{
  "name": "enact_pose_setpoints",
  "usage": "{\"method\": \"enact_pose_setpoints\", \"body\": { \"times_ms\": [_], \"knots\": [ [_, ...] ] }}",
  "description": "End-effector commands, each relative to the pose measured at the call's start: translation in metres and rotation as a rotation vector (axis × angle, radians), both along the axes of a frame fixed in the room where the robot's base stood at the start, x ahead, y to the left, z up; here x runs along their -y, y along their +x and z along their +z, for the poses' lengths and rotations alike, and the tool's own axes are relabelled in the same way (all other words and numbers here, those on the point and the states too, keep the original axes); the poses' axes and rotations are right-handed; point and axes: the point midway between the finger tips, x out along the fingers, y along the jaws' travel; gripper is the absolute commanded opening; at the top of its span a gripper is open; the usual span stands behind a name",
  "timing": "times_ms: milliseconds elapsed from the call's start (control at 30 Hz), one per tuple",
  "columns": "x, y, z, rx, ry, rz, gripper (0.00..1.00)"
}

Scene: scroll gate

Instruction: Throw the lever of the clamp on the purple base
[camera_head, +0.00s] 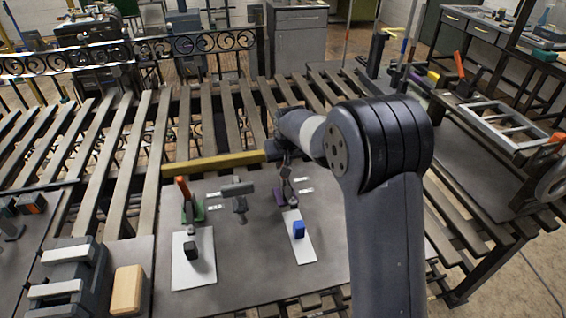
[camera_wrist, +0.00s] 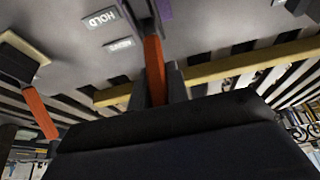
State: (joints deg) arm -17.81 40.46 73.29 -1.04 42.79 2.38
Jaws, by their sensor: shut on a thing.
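The clamp on the purple base (camera_head: 279,196) stands on the grey plate in the head view, right of the clamp on the green base. A bit of purple (camera_wrist: 165,9) shows at the top of the wrist view. My gripper (camera_head: 286,163) is over the purple-base clamp. In the wrist view my gripper (camera_wrist: 157,88) is shut on an orange lever (camera_wrist: 154,62), which runs up between the fingers toward the purple. My gripper and arm hide most of this lever in the head view.
The clamp on the green base (camera_head: 193,212) has its orange lever (camera_head: 183,190) upright. A yellow bar (camera_head: 212,163) runs behind the clamps. A white strip with a blue block (camera_head: 298,229) lies in front. A wooden block (camera_head: 127,290) sits at the front left.

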Motion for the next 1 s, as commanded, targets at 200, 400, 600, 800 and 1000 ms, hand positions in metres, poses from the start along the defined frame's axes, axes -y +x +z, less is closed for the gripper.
{"method": "enact_pose_setpoints", "body": {
  "times_ms": [200, 400, 600, 800, 1000],
  "knots": [
    [0.002, -0.006, -0.005, 0.084, 0.024, 0.001, 0.00],
    [0.003, -0.011, -0.005, 0.162, 0.045, 0.001, 0.00],
    [0.005, -0.017, -0.005, 0.236, 0.068, 0.000, 0.00],
    [0.006, -0.023, -0.004, 0.304, 0.087, 0.000, 0.00],
    [0.007, -0.026, -0.001, 0.337, 0.097, 0.001, 0.00]
  ]
}}
